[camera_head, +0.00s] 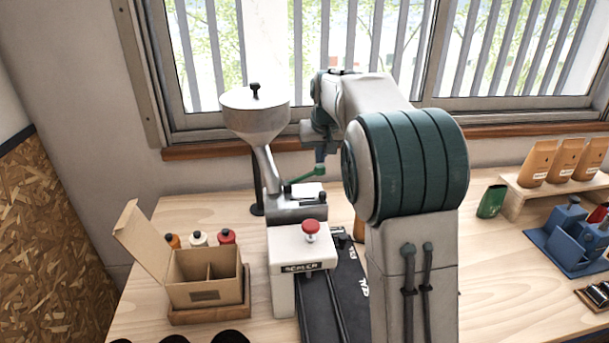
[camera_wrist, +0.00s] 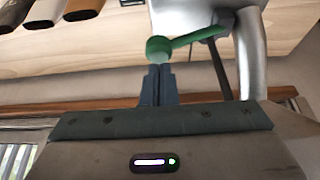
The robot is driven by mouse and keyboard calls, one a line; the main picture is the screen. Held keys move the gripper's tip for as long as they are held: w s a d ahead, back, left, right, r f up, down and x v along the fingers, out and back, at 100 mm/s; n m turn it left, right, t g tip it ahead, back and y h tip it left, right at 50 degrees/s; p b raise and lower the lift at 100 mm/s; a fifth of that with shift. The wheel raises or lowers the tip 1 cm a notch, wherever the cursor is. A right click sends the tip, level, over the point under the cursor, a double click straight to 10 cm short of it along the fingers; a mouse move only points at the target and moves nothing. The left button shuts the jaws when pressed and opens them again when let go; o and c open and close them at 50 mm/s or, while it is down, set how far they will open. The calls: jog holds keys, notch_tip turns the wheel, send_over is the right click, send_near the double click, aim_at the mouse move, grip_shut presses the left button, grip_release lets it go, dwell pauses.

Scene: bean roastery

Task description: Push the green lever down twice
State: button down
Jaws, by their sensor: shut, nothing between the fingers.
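The green lever (camera_head: 303,176) sticks out to the right from the metal spout of the white hopper machine (camera_head: 256,112), tilted slightly up towards its free end. In the wrist view the green lever (camera_wrist: 200,36) ends in a round green knob (camera_wrist: 159,48). My gripper (camera_wrist: 158,68) is shut and empty, with its fingertips right at the knob; I cannot tell whether they touch it. In the head view my gripper (camera_head: 320,156) points down just above the lever's free end, partly hidden by my arm.
A white sealer (camera_head: 300,262) with a red knob (camera_head: 311,228) stands in front of the spout. An open cardboard box (camera_head: 205,275) and several bottles (camera_head: 198,238) stand left. Brown pouches (camera_head: 566,160) on a shelf and a blue device (camera_head: 570,235) are right. The window is behind.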

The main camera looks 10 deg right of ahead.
aim_at(320, 167)
jog(key=shift+f+b, duration=1.3)
jog(key=shift+f, duration=0.6)
jog(key=shift+r+p, duration=2.45)
jog(key=shift+r, duration=0.65)
jog(key=shift+r, duration=0.1)
